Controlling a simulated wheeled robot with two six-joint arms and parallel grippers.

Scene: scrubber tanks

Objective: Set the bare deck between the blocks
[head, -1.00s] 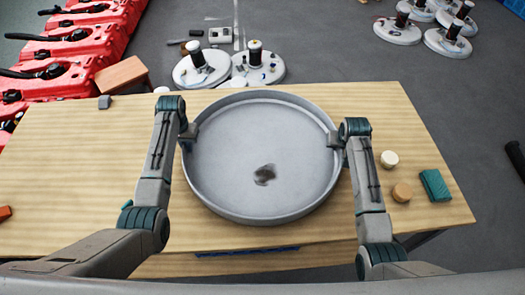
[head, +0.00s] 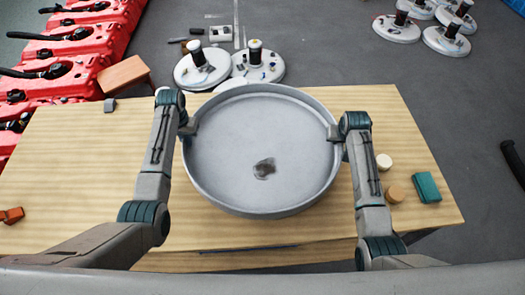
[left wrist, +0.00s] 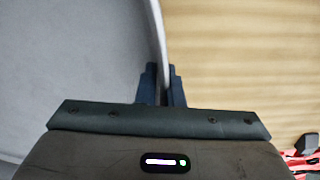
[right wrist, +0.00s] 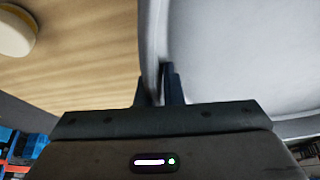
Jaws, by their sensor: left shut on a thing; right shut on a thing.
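The bare deck (head: 225,150) is a wide, shallow round grey pan with a raised rim and a dark smudge inside. It is over the middle of the wooden table and looks level; the gap beneath cannot be judged. My left gripper (head: 187,128) is shut on its left rim, which also shows between the fingers (left wrist: 163,88) in the left wrist view. My right gripper (head: 336,133) is shut on its right rim, seen between the fingers (right wrist: 160,90) in the right wrist view. A small grey block (head: 110,105) and a green block (head: 427,187) lie on the table.
The table (head: 75,170) also holds an orange piece (head: 13,215), a white disc (head: 384,161) and a tan disc (head: 394,194). Beyond it stand round white units (head: 200,70), a brown box (head: 123,75) and red tanks (head: 60,75). The table's left part is mostly bare.

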